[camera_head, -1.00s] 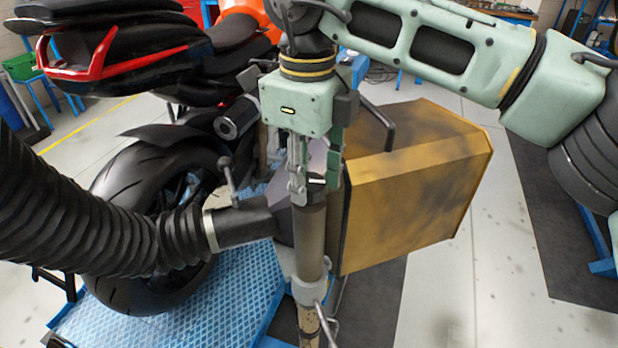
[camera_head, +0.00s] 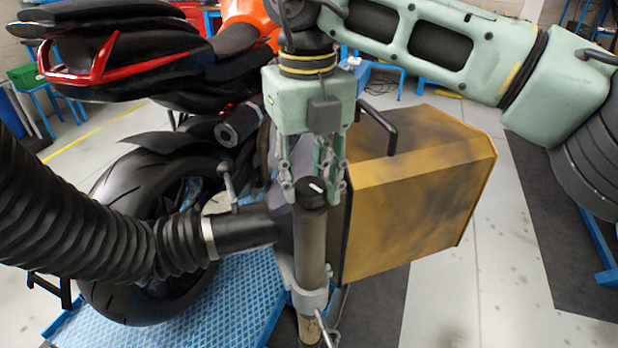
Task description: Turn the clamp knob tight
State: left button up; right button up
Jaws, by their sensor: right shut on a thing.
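The clamp knob (camera_head: 312,191) is a dark round cap with a white mark. It sits on top of an upright grey-brown post (camera_head: 311,245) in the middle of the head view. My right gripper (camera_head: 312,184) comes down from above with its pale green fingers closed around the knob, hiding parts of its sides. The white mark on the knob's top lies at a slant. My left gripper is out of view.
A black ribbed hose (camera_head: 85,225) ends in a nozzle (camera_head: 245,230) left of the post. A yellow box (camera_head: 420,205) with a black handle stands close on the right. A motorcycle's rear wheel (camera_head: 130,235) and a blue ramp (camera_head: 225,305) are behind left.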

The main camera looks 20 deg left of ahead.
aim_at(303, 186)
jog(key=shift+s+a+f, duration=0.1)
jog(key=shift+s, duration=0.1)
dwell(0.3)
jog(key=o, duration=0.8)
jog(key=shift+o, duration=1.3)
jog(key=shift+a, duration=0.15)
jog(key=shift+w+r, duration=0.1)
jog(key=shift+r, duration=0.3)
notch_tip(303, 186, up, 11)
jog(key=shift+r, duration=0.2)
